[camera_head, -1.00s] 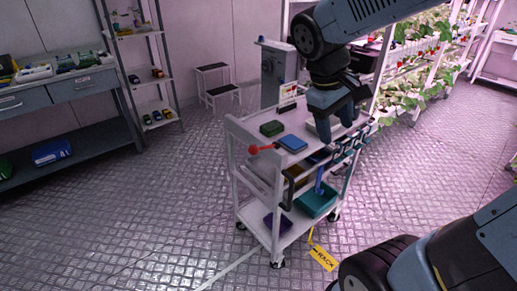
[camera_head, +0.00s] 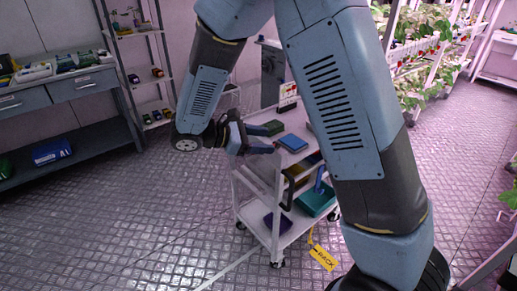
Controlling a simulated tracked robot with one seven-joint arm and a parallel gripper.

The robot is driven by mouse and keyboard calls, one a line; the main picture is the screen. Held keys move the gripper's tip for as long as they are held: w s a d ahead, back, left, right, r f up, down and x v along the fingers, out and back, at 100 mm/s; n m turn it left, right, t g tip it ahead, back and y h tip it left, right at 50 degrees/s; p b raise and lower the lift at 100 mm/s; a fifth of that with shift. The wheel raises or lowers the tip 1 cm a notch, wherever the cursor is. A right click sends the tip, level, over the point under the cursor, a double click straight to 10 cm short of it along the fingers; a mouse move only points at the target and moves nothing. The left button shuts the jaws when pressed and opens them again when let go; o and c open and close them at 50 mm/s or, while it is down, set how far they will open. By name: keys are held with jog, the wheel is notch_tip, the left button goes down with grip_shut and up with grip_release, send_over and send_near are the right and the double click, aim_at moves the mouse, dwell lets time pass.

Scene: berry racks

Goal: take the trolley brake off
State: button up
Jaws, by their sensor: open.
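The white trolley (camera_head: 262,222) stands on the metal floor in the middle of the view, with my arm across its right part. The brake lever with a red knob, seen earlier at the trolley's near left top edge, is hidden now behind my gripper. My gripper (camera_head: 275,140) is at that edge, fingers pointing right over the top shelf, open. I cannot tell whether the lever lies between the fingers.
Lower shelves hold a teal tray (camera_head: 316,203) and a purple box (camera_head: 278,222). A workbench (camera_head: 70,90) and shelf rack (camera_head: 140,75) stand left; plant racks (camera_head: 420,60) right. The left floor is clear.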

jog(key=a+f+n+t+h, duration=0.1)
jog(key=a+f+n+t, duration=0.7)
jog(key=a, duration=0.4)
jog(key=shift+m+g, duration=0.6)
jog(key=x, duration=1.4)
jog(key=shift+w+f, duration=0.2)
jog(key=shift+f, duration=0.2)
grip_shut()
